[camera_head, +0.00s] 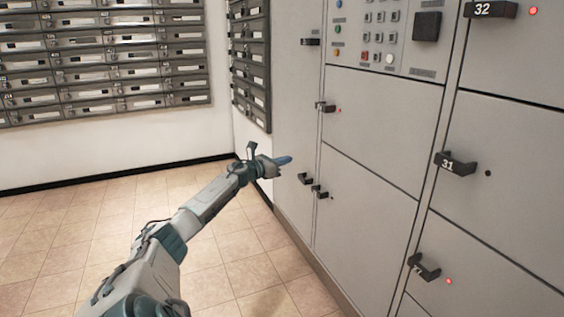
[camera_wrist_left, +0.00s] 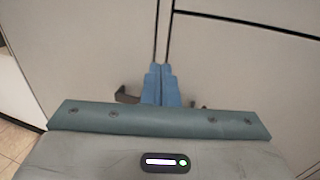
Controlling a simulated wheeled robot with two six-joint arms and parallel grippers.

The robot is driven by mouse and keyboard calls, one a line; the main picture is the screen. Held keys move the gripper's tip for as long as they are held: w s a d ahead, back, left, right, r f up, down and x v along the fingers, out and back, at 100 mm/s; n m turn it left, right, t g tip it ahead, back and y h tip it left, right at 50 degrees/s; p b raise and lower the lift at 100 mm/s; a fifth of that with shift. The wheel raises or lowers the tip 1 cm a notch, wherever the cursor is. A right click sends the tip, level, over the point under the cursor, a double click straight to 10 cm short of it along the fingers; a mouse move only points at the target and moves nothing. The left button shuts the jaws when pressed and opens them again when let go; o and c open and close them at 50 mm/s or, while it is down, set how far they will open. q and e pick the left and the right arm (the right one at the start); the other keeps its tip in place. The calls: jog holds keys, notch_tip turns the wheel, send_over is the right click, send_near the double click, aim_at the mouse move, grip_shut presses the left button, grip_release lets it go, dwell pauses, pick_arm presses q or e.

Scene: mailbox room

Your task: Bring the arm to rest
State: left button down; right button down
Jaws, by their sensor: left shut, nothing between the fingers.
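My left arm (camera_head: 205,205) stretches from the bottom left of the head view toward the grey lockers. My left gripper (camera_head: 287,160) is at its end, in front of the lockers' left part. Its blue fingers also show in the left wrist view (camera_wrist_left: 161,84), pressed together with nothing between them. They point at the locker front near a vertical seam. I cannot tell from these views how far the tips are from the surface. My right gripper is in neither view.
Grey lockers (camera_head: 375,160) fill the right side. Dark handles stick out, among them the one marked 31 (camera_head: 455,163) and a low one (camera_head: 305,179) near my gripper. Metal mailboxes (camera_head: 100,60) hang on the back wall. The tiled floor (camera_head: 60,240) at left is clear.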

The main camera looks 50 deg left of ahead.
pick_arm(q)
jog(key=shift+s, duration=0.35)
